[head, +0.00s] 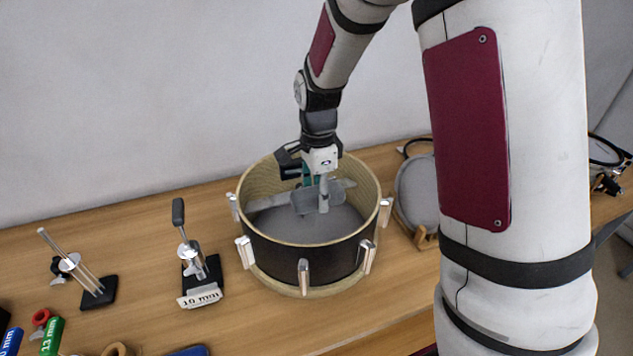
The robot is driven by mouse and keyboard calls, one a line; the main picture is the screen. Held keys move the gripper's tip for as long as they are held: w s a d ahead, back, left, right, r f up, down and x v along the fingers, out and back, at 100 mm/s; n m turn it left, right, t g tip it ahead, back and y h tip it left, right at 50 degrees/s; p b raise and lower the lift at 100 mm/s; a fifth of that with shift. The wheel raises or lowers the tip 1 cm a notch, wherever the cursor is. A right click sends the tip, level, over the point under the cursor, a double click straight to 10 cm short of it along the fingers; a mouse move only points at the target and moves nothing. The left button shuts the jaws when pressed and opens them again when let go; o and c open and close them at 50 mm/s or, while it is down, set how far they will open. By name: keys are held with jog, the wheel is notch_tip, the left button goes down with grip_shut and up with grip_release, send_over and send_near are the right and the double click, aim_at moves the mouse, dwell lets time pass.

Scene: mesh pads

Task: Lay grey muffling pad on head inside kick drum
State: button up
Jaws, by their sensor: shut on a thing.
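The kick drum (305,262) stands open side up on the table, with a black shell, a pale wooden rim and several silver lugs. Inside it lies a grey head (325,228). My gripper (323,200) reaches down into the drum and is shut on the grey muffling pad (303,201). The pad shows as flat grey parts on both sides of the fingers, toward the back of the drum. The fingers hide part of it. I cannot tell whether the pad touches the head.
A round grey mesh pad (417,190) leans in a wooden rack (424,236) right of the drum. Left are a clamp stand (197,265) with a "10 mm" label and a rod stand (84,270). Coloured rolls (50,336) lie front left. A wall rises behind.

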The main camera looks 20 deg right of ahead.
jog(key=shift+f+b, duration=3.3)
jog(key=shift+f, duration=5.6)
jog(key=o, duration=1.2)
notch_tip(320, 180, up, 12)
jog(key=shift+r, duration=0.15)
